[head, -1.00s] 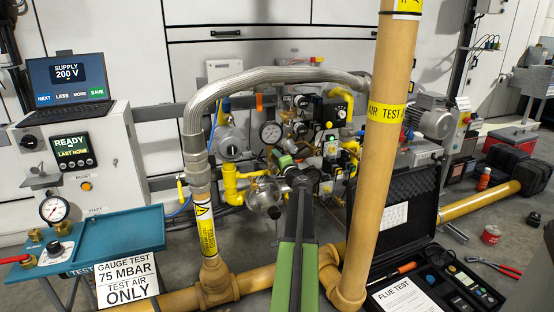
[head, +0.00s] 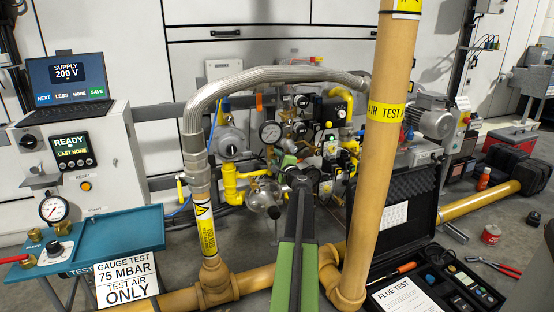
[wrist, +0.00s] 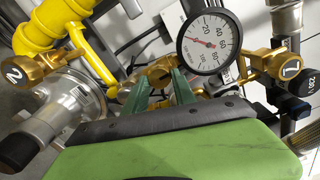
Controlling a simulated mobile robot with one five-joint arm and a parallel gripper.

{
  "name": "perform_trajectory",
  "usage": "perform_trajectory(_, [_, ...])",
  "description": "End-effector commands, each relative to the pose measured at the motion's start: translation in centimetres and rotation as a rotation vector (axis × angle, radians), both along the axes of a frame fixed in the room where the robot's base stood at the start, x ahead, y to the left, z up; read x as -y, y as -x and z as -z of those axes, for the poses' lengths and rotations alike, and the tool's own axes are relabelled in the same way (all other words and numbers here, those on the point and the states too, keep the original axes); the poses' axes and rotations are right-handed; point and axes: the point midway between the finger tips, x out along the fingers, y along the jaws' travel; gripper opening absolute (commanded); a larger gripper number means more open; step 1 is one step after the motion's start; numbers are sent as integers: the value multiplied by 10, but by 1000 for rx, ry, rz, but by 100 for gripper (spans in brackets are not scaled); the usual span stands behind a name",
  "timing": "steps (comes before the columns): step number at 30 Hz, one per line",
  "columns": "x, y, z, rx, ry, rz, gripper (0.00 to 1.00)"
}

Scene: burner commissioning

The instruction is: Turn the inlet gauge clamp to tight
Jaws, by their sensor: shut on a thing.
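A round pressure gauge (wrist: 209,42) with a white dial and black rim stands above and right of my gripper (wrist: 164,82) in the wrist view. My gripper's green fingers are closed on a brass piece below the gauge, which I take as the inlet gauge clamp (wrist: 158,70); the fingers hide part of it, and its tight or loose setting cannot be read. Brass fittings marked 2 (wrist: 14,73) and 1 (wrist: 290,66) lie left and right. In the head view my own arm largely hides the gripper and clamp; a white-dialled gauge (head: 270,132) shows just beyond.
Yellow pipework (wrist: 45,25) and a silver regulator body (wrist: 70,100) crowd the left of the wrist view. In the head view a tall tan pipe (head: 378,150) stands right of my arm, and a braided hose (head: 270,75) arches above. A teal bench (head: 110,240) stands at left.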

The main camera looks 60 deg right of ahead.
Motion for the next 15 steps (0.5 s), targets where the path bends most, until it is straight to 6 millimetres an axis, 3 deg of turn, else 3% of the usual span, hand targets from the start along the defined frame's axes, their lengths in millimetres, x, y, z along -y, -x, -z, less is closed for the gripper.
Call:
perform_trajectory(9, [0,1,0,1,-2,1,0])
perform_trajectory(10, [0,1,0,1,-2,1,36])
perform_trajectory(15, [0,1,0,0,-1,1,53])
